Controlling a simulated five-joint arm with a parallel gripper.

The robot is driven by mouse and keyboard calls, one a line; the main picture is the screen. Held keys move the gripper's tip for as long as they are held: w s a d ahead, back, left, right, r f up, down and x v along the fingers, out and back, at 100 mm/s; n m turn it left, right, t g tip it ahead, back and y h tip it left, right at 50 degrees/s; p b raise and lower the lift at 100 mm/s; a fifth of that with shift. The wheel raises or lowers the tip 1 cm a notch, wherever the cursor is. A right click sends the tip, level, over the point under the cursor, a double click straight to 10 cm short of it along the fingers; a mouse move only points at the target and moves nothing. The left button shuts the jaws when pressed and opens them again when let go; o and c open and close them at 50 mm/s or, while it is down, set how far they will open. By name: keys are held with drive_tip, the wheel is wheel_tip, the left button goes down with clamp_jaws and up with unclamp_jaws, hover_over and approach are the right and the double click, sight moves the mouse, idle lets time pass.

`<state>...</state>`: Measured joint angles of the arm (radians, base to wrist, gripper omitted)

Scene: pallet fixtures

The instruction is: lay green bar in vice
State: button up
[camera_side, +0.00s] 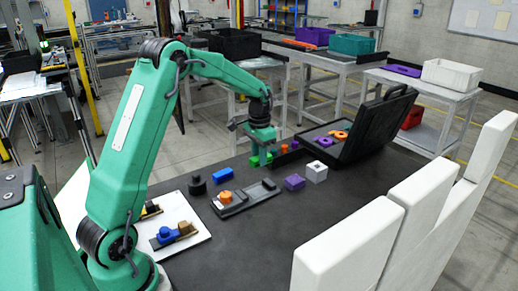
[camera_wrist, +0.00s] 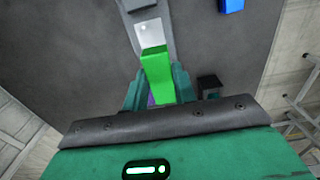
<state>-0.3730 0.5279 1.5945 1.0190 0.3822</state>
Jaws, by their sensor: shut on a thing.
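The green bar (camera_wrist: 156,72) is between the two fingers of my gripper (camera_wrist: 158,90) in the wrist view, its far end sticking out ahead of them. In the side view my gripper (camera_side: 261,148) points down at the far part of the dark table, and a little of the green bar (camera_side: 255,161) shows at its tip. A grey fixture with a pale plate (camera_wrist: 149,33) lies just ahead of the bar in the wrist view. I cannot tell for sure that this is the vice, nor whether the bar touches it.
A dark pallet (camera_side: 232,208) carries an orange piece. A blue block (camera_side: 223,175), a black round piece (camera_side: 197,186), a purple block (camera_side: 294,182) and a white block (camera_side: 316,172) stand nearby. An open black case (camera_side: 375,125) lies right of my gripper. White posts (camera_side: 345,250) line the right front.

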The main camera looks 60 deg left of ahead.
drive_tip(key=shift+s+d+f, duration=0.1)
drive_tip(key=shift+s+d, duration=0.25)
drive_tip(key=shift+s, duration=0.4)
drive_tip(key=shift+s+d+f, duration=0.1)
drive_tip(key=shift+s+d, duration=0.2)
drive_tip(key=shift+s, duration=0.45)
drive_tip(key=shift+f, duration=0.2)
hover_over(254, 194)
drive_tip(key=shift+a+f, duration=0.1)
drive_tip(key=shift+f, duration=2.7)
drive_tip(key=shift+f, duration=1.55)
drive_tip(key=o, duration=1.5)
drive_tip(key=shift+w+r, duration=0.1)
drive_tip(key=shift+r, duration=4.4)
